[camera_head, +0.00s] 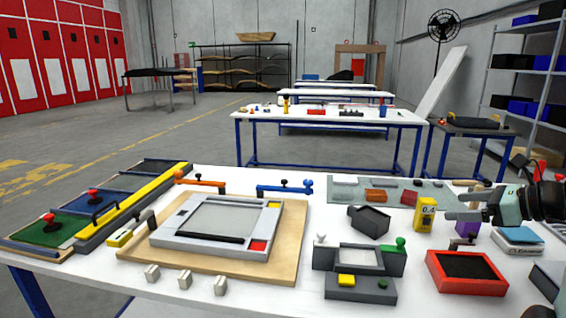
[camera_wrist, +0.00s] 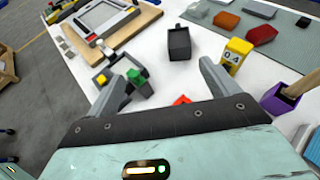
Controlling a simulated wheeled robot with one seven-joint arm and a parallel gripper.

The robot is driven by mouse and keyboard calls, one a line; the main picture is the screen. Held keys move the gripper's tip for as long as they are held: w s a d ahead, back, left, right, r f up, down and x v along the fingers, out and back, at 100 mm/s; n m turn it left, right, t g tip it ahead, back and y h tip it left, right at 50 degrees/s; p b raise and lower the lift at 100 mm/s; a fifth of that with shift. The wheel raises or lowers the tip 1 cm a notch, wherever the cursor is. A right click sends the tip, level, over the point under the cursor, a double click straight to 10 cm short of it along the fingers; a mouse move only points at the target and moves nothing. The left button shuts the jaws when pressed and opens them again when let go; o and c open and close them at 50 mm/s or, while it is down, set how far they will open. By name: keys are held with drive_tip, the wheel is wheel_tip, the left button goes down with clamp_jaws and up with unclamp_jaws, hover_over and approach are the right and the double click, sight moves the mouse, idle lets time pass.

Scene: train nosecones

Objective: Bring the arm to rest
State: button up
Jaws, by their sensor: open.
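My gripper (camera_head: 462,206) is at the right side of the head view, held above the right part of the white table (camera_head: 300,284). In the wrist view my gripper (camera_wrist: 160,88) shows two grey fingers spread apart with nothing between them. A dark grey box (camera_wrist: 179,43) stands on the table beyond the fingertips. A yellow block marked 0.4 (camera_head: 426,214) is beside the gripper's tip in the head view; whether they touch cannot be told.
A grey frame (camera_head: 165,237) lies on a wooden board. A red tray (camera_head: 436,276), a purple holder (camera_wrist: 274,101) and a grey fixture with a green knob (camera_head: 318,257) stand near the gripper. Felt-covered panels (camera_head: 42,230) lie at the left.

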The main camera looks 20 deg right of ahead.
drive_tip(key=a+f+n+g+y, duration=0.2)
drive_tip(key=a+n+g, duration=0.55)
drive_tip(key=a, duration=0.65)
drive_tip(key=a+f+n+g+y, duration=0.15)
drive_tip(key=a+n+g, duration=0.25)
drive_tip(key=a+n, duration=0.85)
drive_tip(key=s+a+f+n+h, duration=0.1)
drive_tip(key=s+a+n+h, duration=0.2)
drive_tip(key=s+a+n, duration=0.3)
drive_tip(key=s+a+n+h+b, duration=0.1)
drive_tip(key=s+a+n+h, duration=0.3)
drive_tip(key=a+n, duration=0.8)
drive_tip(key=shift+s+f+n+g, duration=0.35)
drive_tip(key=shift+s+n, duration=0.35)
drive_tip(key=shift+s, duration=0.55)
drive_tip(key=shift+a, duration=0.1)
